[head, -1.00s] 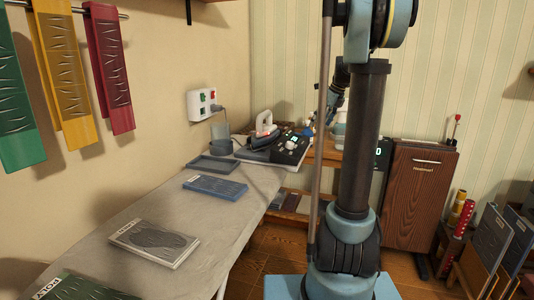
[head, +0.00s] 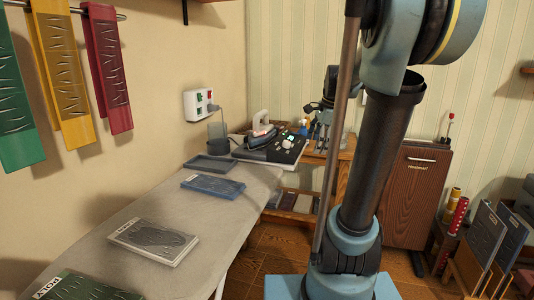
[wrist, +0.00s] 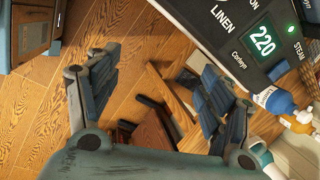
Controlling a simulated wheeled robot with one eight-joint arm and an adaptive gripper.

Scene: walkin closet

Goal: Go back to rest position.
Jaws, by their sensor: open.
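My arm rises through the right half of the head view, its upper link leaning to the right. My gripper (wrist: 160,95) is open in the wrist view, its two fingers wide apart with nothing between them. It points down over the wooden floor and some wooden pieces. In the head view my gripper is partly hidden behind my arm, near the far end of the ironing board (head: 215,220). A black control panel (wrist: 235,30) reading "LINEN" and "220" is close to the right finger in the wrist view.
An iron (head: 262,132) stands on a dark station at the board's far end. A blue tray (head: 210,163) and fabric sample boards lie on the board. Bottles (wrist: 280,103) are right of the gripper. A wooden cabinet (head: 413,195) and board rack (head: 480,250) stand right.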

